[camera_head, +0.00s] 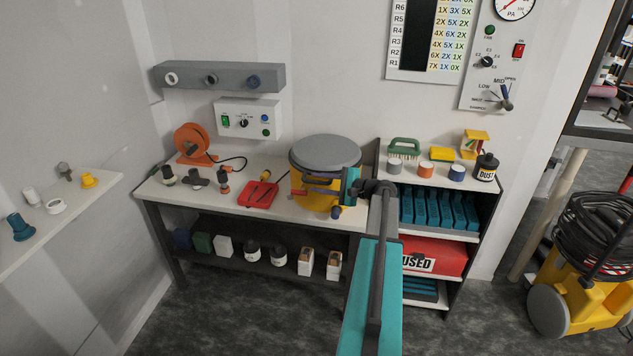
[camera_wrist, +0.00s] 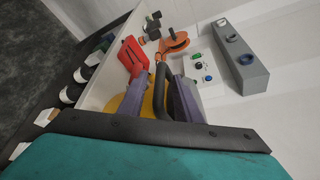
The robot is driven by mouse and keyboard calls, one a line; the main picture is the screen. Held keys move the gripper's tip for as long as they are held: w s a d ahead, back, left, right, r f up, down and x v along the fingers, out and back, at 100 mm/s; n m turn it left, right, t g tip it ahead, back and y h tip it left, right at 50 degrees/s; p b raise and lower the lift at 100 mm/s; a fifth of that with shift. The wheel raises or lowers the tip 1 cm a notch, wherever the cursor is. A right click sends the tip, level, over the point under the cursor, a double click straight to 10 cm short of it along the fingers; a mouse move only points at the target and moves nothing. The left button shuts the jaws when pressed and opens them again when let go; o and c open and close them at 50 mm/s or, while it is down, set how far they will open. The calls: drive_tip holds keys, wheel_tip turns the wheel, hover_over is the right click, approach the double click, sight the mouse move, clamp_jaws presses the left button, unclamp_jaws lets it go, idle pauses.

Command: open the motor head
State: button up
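The motor head is a round grey lid (camera_head: 325,151) on a yellow drum (camera_head: 300,186) standing on the bench. It looks closed and level. My gripper (camera_head: 328,196) is at the front right side of the drum. In the wrist view my gripper (camera_wrist: 161,82) has its two purple-grey fingers apart, with a black handle bar (camera_wrist: 160,92) between them. A gap shows on each side of the bar. Part of the yellow drum (camera_wrist: 120,104) shows behind the fingers. My wrist hides part of the drum's front in the head view.
A red tray (camera_head: 258,194) lies left of the drum, with an orange reel (camera_head: 192,141) behind it. A shelf unit (camera_head: 440,182) with small pots and a brush stands close on the right. A grey wall rail (camera_head: 220,77) and a control box (camera_head: 247,119) are above the bench.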

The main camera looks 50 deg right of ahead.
drive_tip(key=shift+w+a+f, duration=0.1)
drive_tip(key=shift+w+f, duration=0.05)
drive_tip(key=shift+w, duration=0.35)
clamp_jaws()
